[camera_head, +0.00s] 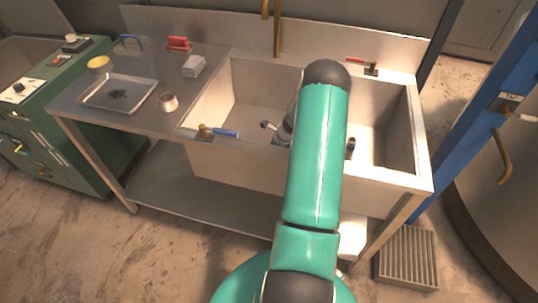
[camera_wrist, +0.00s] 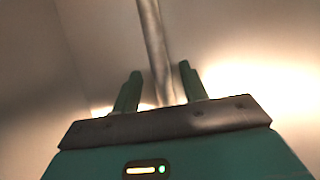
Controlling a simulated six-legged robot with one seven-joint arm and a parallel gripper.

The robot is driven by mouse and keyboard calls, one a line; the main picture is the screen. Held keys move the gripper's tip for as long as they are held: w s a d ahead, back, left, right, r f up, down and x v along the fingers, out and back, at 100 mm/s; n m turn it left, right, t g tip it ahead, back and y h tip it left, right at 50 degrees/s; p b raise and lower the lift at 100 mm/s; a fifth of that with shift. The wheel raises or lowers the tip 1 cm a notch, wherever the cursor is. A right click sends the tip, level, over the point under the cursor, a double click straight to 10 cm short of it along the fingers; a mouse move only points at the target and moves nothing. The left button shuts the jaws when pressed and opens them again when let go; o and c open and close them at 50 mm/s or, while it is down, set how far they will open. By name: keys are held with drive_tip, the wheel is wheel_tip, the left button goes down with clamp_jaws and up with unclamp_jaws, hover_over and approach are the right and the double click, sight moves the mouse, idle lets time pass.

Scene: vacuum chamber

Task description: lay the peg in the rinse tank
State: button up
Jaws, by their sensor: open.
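The rinse tank (camera_head: 212,108) is a pale, deep basin set into the right of the metal bench. My green arm crosses over its middle, and my gripper is hidden in the head view. In the wrist view my gripper (camera_wrist: 160,70) is open, its two green fingers spread apart. A long thin grey rod (camera_wrist: 152,35) runs down between the fingers; I cannot tell whether it is the peg or whether it touches them. A small dark upright piece (camera_head: 350,148) shows at the tank's front wall, right of my arm; I cannot tell what it is.
A blue-handled valve (camera_head: 225,132) and a red-handled valve (camera_head: 358,61) sit on the tank's rim. A brass spout (camera_head: 277,30) stands behind. A tray (camera_head: 93,104), a small cup (camera_head: 168,102) and a white block (camera_head: 194,66) stand on the bench. A blue post (camera_head: 470,125) rises at right.

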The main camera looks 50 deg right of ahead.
drive_tip(key=v, duration=1.1)
